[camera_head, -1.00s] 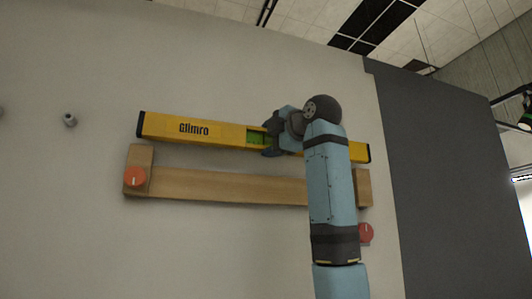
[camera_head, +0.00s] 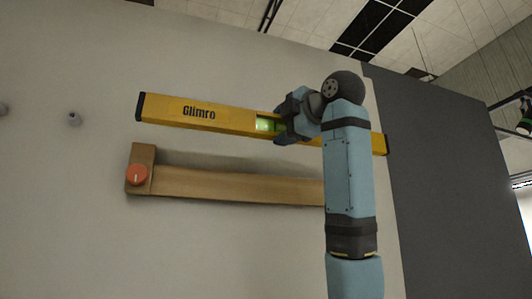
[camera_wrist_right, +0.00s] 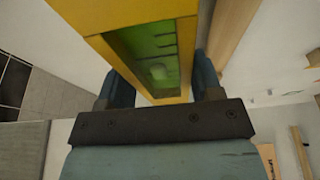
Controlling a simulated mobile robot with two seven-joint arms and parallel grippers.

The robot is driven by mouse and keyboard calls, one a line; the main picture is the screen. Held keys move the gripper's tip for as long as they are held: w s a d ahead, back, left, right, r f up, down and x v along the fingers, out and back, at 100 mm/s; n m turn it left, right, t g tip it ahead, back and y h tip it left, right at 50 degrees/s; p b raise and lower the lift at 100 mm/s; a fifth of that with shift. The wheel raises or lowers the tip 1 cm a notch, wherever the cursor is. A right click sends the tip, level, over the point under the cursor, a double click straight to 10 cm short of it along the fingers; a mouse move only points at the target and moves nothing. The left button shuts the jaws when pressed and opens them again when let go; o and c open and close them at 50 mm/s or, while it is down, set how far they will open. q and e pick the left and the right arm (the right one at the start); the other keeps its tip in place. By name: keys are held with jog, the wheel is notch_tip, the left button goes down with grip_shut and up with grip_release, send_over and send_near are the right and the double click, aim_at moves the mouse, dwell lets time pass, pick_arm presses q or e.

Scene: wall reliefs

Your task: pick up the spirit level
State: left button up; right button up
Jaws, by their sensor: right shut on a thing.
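The yellow spirit level (camera_head: 210,115) has black end caps, the word "Glimro" and a green vial window. In the head view it is held out from the wall, above a wooden ledge, tilted slightly down to the right. My right gripper (camera_head: 285,120) is shut on it just right of the vial. In the right wrist view the level (camera_wrist_right: 120,15) runs between the two fingers (camera_wrist_right: 160,85), with its green vial facing the camera. My right forearm hides part of the level's right half. My left gripper is not in view.
The wooden ledge (camera_head: 240,185) is fixed on the pale wall below the level, with a red round knob (camera_head: 137,174) at its left end. A small grey peg (camera_head: 74,118) sticks out at left. A dark grey panel (camera_head: 435,180) stands at right.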

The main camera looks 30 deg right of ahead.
aim_at(277, 125)
jog(key=shift+s+a+b, duration=0.25)
jog(key=shift+s, duration=0.8)
jog(key=shift+s+a+b, duration=0.25)
jog(key=shift+s, duration=0.75)
